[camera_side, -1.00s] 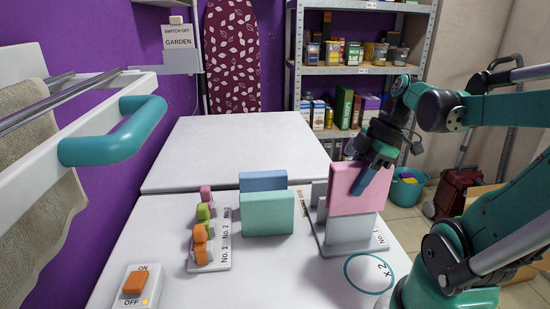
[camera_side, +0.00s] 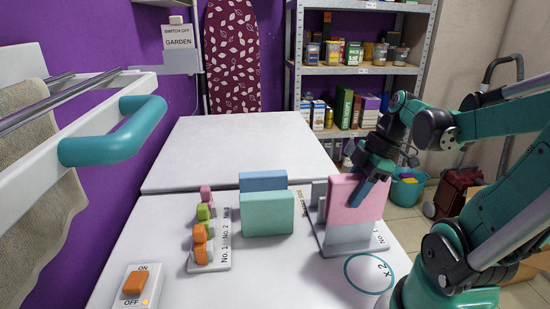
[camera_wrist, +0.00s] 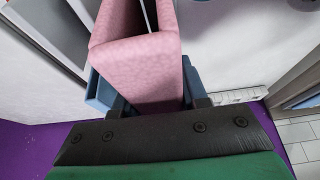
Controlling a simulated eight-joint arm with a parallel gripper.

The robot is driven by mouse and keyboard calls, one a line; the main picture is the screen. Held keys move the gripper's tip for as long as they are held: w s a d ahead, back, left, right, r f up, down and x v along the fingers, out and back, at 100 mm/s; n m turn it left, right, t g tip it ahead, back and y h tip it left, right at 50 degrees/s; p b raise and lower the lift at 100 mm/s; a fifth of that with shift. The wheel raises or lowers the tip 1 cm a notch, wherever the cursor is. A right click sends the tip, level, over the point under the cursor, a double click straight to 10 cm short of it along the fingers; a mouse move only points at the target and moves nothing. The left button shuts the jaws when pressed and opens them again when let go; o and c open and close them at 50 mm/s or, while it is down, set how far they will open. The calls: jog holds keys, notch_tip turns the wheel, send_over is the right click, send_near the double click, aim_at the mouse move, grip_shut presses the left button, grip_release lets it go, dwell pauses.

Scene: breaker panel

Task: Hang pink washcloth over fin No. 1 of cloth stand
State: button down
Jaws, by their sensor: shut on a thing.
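The pink washcloth (camera_side: 356,200) hangs folded at the front fin of the cloth stand (camera_side: 372,246), beside the partly hidden "No. 1" label. The grey lower part of that fin (camera_side: 348,235) shows below the cloth's edge. My gripper (camera_side: 365,188) is shut on the washcloth from above. In the wrist view, the washcloth (camera_wrist: 142,62) sits between my blue fingers (camera_wrist: 146,92), with a thin plate edge inside its fold. I cannot tell whether the fold rests on the fin's top. Another grey fin (camera_side: 318,190) stands behind, bare where visible.
A green block (camera_side: 267,214) and a blue block (camera_side: 263,181) stand left of the stand. The back worktop (camera_side: 240,145) is clear.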

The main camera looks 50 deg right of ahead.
aim_at(351, 212)
jog(key=shift+f, duration=2.8)
jog(key=shift+c, duration=2)
grip_release()
jog(key=shift+r, duration=0.1)
jog(key=shift+v, duration=2.7)
